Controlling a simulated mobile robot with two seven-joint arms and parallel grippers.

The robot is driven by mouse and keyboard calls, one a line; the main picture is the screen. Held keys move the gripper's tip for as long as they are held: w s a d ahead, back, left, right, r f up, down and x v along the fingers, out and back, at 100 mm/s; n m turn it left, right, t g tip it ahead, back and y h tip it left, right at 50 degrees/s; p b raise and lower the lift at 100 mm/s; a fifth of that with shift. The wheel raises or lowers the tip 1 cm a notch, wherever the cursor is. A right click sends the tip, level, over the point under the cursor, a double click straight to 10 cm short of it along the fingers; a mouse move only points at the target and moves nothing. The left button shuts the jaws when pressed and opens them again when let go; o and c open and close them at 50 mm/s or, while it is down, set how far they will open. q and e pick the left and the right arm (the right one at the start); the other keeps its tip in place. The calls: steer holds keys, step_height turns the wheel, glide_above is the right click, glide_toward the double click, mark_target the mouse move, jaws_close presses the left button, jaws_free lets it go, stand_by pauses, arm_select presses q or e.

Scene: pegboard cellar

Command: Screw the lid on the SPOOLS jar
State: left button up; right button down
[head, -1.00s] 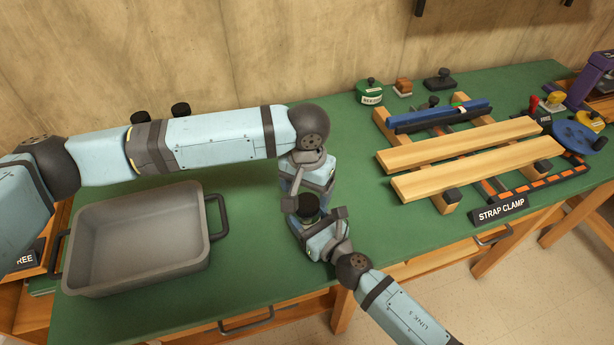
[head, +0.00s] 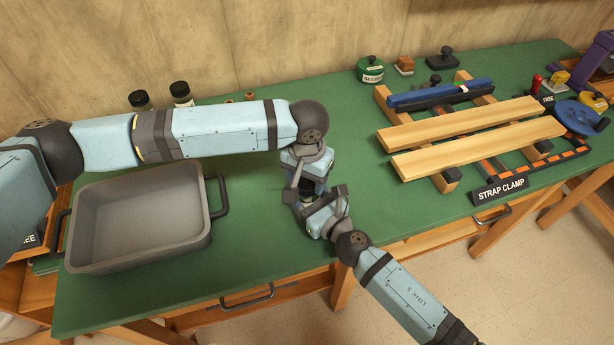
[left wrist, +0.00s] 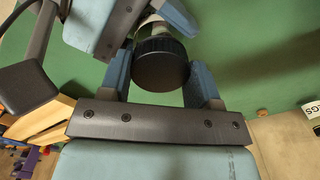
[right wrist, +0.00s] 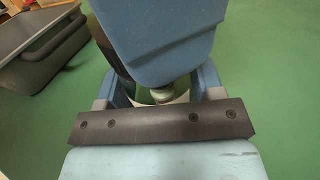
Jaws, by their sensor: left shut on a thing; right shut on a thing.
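My left gripper (head: 307,183) is shut on a black ribbed lid (left wrist: 160,66), with a finger on each side of it. My right gripper (head: 318,208) is shut on a pale, clear jar (right wrist: 163,95) just below. In the left wrist view the jar (left wrist: 154,27) shows directly behind the lid, in line with it. The left gripper covers the jar's top in the right wrist view, so I cannot tell how the lid sits on the rim. No SPOOLS label is readable on the held jar.
A grey metal tray (head: 82,256) stands on the green bench at left. Two dark-capped jars (head: 181,93) stand behind my left arm. A strap clamp with wooden boards (head: 470,150) lies at right, with a green tin (head: 370,70) beyond. Bench between the grippers and clamp is clear.

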arm_select(q)
steer(key=m, duration=1.2)
steer(key=o, duration=1.1)
step_height(320, 180, up, 12)
arm_select(e)
steer(key=shift+c, duration=0.8)
jaws_free()
